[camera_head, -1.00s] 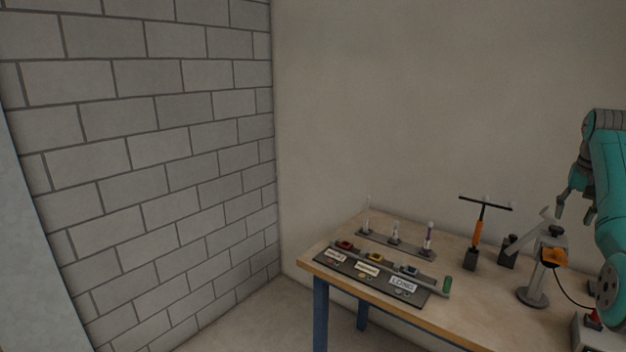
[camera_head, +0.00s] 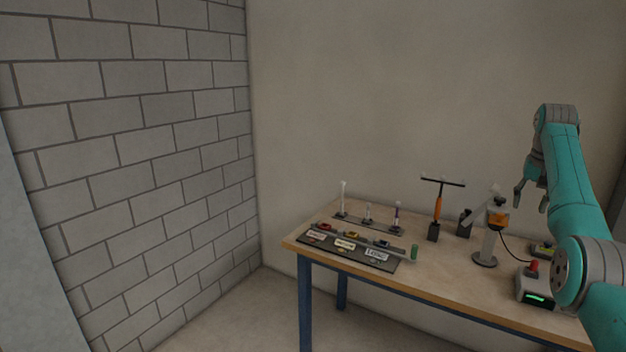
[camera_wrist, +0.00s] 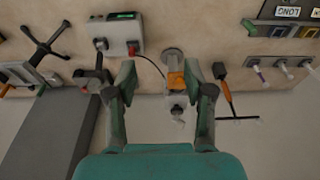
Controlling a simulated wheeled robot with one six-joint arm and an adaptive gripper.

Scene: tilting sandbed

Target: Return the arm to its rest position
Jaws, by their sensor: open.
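My teal arm stands at the right in the head view, bent, with my gripper (camera_head: 531,200) hanging down over the back right of the workbench (camera_head: 300,240). In the wrist view my gripper (camera_wrist: 166,85) has its two fingers spread wide with nothing between them. Beyond the fingers, apart from them, a grey stand with an orange part (camera_wrist: 176,82) shows. The same stand with its orange part (camera_head: 497,220) is left of my gripper in the head view.
A box with a green display and red knob (camera_head: 536,297) sits at the bench's right. A T-handled orange tool (camera_head: 438,208) stands upright near the middle. A labelled board (camera_head: 346,245) and a rack of small upright items (camera_head: 368,222) are at the left. Floor left of the bench is clear.

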